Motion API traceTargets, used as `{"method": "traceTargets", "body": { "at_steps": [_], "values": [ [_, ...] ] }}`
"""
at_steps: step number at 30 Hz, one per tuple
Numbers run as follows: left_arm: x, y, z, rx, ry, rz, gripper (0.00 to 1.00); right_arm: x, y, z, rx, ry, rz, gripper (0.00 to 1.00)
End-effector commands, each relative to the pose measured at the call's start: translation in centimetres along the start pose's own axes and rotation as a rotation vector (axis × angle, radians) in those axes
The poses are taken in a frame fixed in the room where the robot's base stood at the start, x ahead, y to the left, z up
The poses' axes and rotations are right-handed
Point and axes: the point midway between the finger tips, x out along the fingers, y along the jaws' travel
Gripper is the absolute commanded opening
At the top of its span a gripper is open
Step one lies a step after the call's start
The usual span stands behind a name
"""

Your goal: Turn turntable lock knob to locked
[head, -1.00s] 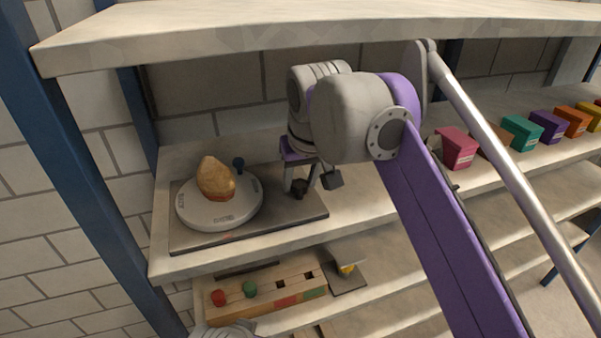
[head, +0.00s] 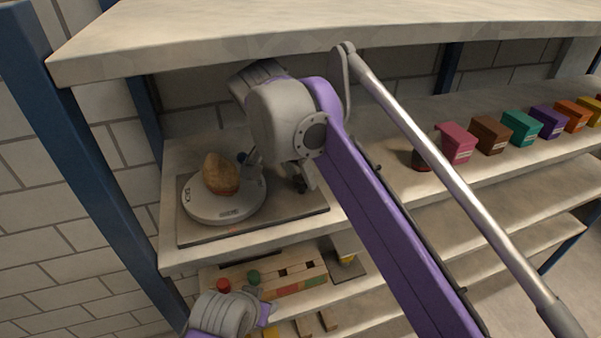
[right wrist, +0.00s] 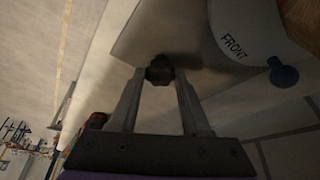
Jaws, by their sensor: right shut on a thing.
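The turntable (head: 207,210) is a pale round disc on a grey base plate (head: 290,215), with a brown, rock-like lump (head: 220,174) on it. A blue peg (head: 241,157) stands behind it, partly hidden; it also shows in the right wrist view (right wrist: 284,75). The dark lock knob (right wrist: 160,70) sits on the plate beside the disc. My right gripper (right wrist: 159,76) is shut on the knob, one finger on each side. In the head view, my right arm hides part of this gripper. My left wrist (head: 230,312) is low in the head view, its fingers unclear.
Coloured boxes (head: 457,143) stand in a row along the shelf to the right. A wooden block with pegs (head: 282,277) lies on the shelf below. An upper shelf (head: 300,42) overhangs the work area, and a blue post (head: 85,150) stands at left.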

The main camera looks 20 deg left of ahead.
Motion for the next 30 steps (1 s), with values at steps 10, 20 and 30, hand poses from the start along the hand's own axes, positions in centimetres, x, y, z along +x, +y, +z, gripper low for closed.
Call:
{"method": "traceTargets", "body": {
  "at_steps": [10, 20, 30],
  "values": [
    [-0.02, 0.00, -0.04, 0.000, 0.001, 0.000, 0.50, -0.06, -0.23, -0.13, 0.280, 0.002, 0.116, 0.00],
    [-0.02, 0.00, -0.04, 0.000, 0.000, 0.000, 0.50, -0.04, -0.33, -0.15, 0.453, 0.002, 0.186, 0.00],
    [-0.02, 0.00, -0.04, 0.000, 0.000, 0.000, 0.50, -0.05, -0.33, -0.13, 0.512, 0.000, 0.210, 0.00]
  ]
}}
